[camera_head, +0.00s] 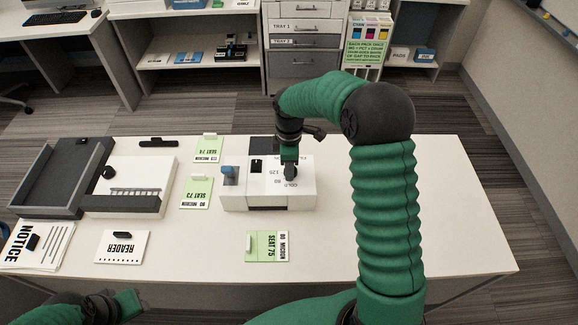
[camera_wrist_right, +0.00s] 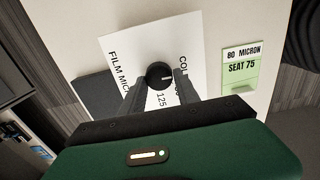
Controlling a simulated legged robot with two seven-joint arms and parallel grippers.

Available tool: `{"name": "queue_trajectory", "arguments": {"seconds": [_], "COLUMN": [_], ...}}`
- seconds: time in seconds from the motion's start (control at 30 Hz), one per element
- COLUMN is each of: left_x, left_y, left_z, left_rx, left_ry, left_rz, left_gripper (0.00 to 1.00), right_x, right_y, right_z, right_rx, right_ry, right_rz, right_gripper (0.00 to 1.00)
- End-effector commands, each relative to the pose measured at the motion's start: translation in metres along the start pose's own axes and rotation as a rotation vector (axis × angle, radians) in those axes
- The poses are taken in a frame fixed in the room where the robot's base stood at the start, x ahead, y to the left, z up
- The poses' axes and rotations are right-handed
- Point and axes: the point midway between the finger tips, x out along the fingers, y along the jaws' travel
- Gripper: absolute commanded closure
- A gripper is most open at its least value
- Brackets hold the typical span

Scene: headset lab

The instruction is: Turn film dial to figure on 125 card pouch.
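The film dial (camera_wrist_right: 159,75) is a round black knob with a white mark on the white laminator-like machine (camera_head: 302,194). Its panel shows the figures 80 and 125 and the words FILM MICRON and COLD; the mark points to the right in the wrist view. The dial also shows in the head view (camera_head: 291,172). My right gripper (camera_wrist_right: 161,82) has one finger at each side of the dial, seemingly touching it. In the head view it reaches down from above. My left gripper (camera_head: 130,302) is at the lower left, away from the machine; its finger gap is unclear.
A green-and-white card reading 80 MICRON SEAT 75 (camera_head: 267,246) lies in front of the machine. More seat cards (camera_head: 197,192) lie to its left. A dark tray (camera_head: 62,178) and a white device (camera_head: 125,180) stand farther left. The table's right end is clear.

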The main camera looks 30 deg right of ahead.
Motion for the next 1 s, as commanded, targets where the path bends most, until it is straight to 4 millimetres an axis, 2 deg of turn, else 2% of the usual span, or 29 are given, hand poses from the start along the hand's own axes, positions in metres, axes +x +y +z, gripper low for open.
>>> {"name": "queue_trajectory", "arguments": {"seconds": [0.03,0.2,0.27,0.67,1.0], "left_x": [0.0,0.0,0.0,-0.007,-0.029], "left_y": [0.0,0.0,0.0,0.0,0.0], "left_z": [0.0,0.0,0.0,-0.002,-0.007], "left_rx": [0.0,0.001,0.001,0.001,0.0], "left_ry": [0.0,0.0,0.0,0.0,0.0], "left_rz": [0.0,0.0,0.0,0.0,0.0], "left_gripper": [0.64,0.64,0.64,0.64,0.64], "right_x": [0.001,0.001,0.001,-0.001,-0.003], "right_y": [-0.001,-0.001,0.0,-0.001,-0.001], "right_z": [0.001,0.001,0.002,0.001,0.001], "right_rx": [0.001,0.002,0.002,0.067,0.315], "right_ry": [-0.001,-0.004,-0.004,-0.005,-0.006], "right_rz": [-0.003,-0.002,-0.002,-0.003,-0.002], "right_gripper": [0.72,0.94,1.0,1.0,1.0]}}
